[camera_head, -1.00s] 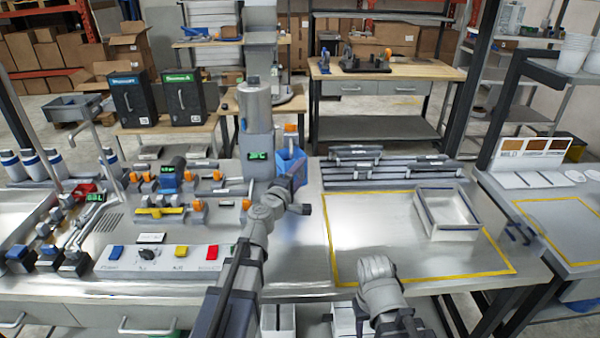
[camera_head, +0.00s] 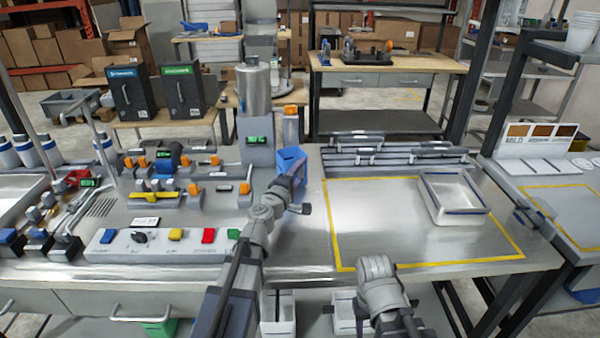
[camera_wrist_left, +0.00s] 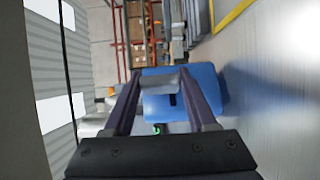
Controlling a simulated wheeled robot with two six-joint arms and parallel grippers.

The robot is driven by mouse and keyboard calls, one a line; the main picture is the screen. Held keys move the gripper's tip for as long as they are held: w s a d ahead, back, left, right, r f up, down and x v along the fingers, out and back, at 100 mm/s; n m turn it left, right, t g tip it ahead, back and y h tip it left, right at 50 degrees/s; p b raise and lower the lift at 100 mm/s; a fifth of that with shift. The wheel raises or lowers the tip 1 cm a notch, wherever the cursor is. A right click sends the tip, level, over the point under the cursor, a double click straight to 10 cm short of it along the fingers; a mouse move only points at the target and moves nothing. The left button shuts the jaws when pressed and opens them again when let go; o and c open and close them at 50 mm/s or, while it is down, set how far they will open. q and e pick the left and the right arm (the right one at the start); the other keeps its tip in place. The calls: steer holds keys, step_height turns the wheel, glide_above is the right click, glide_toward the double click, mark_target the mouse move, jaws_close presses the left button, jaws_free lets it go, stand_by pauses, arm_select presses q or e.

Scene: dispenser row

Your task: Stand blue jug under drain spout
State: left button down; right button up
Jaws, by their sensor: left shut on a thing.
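The blue jug (camera_head: 290,158) is in the head view, right of the foot of the grey tank (camera_head: 254,90). My left gripper (camera_head: 299,178) is shut on it from the near side and hides part of it. In the left wrist view the jug's blue wall (camera_wrist_left: 205,85) lies beyond the two fingers (camera_wrist_left: 170,95), which hold a narrow part of it. A post with an orange top (camera_head: 290,110) stands beside the tank, behind the jug. I cannot make out the drain spout's outlet clearly. My right arm shows at the lower right, but its fingers do not.
A control panel (camera_head: 160,245) with coloured buttons lies front left. Valves and pipes (camera_head: 165,190) fill the bench left of the tank. Grey racks (camera_head: 390,155) stand at the back right.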

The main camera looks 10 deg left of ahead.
arm_select(q)
steer(key=shift+f+b, duration=0.5)
steer(key=shift+c, duration=0.6)
jaws_free()
steer(key=shift+s, duration=0.15)
steer(key=s, duration=0.2)
steer(key=s+a, duration=0.1)
steer(key=s, duration=0.4)
steer(key=shift+s+a+r, duration=0.1)
steer(key=shift+s+a, duration=0.15)
steer(key=shift+s, duration=0.05)
steer(key=shift+w, duration=0.15)
